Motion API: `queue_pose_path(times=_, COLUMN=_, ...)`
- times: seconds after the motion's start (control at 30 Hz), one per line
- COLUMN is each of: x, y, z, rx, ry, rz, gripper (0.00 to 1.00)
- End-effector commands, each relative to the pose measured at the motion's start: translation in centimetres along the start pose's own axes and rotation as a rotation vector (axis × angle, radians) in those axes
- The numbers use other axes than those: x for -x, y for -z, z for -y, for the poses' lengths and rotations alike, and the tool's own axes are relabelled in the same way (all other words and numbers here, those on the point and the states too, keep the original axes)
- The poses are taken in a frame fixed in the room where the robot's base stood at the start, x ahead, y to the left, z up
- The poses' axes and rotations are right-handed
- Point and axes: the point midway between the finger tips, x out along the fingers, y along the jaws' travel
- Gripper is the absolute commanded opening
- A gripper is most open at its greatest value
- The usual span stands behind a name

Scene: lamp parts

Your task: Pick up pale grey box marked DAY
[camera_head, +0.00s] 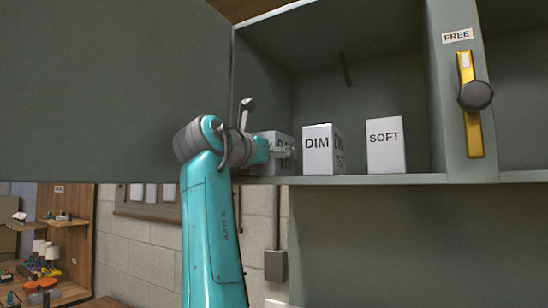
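A pale grey box (273,168) stands at the left end of the cabinet shelf. Its marking is partly covered by my gripper, and the letters that show look like DAY. My gripper (288,152) reaches in from the left at the front of this box. Its fingers are small and overlap the box in the picture. I cannot tell whether they touch it, or whether they are open or shut.
A box marked DIM (317,155) stands to the right, close to my fingertips, and a box marked SOFT (385,148) stands further right. The open cabinet door (120,80) fills the left. A yellow handle (470,120) under a FREE label is on the right post.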

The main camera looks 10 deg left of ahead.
Motion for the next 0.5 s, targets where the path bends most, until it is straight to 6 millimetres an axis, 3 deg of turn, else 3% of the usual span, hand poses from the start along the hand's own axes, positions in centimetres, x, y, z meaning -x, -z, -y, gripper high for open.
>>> queue_pose_path(times=0.33, x=-0.71, y=0.06, z=0.0, rx=0.0, ry=0.0, rz=-0.001, gripper=0.91)
queue_pose_path(times=0.5, x=-0.7, y=0.05, z=0.0, rx=0.0, ry=0.0, rz=-0.001, gripper=0.49)
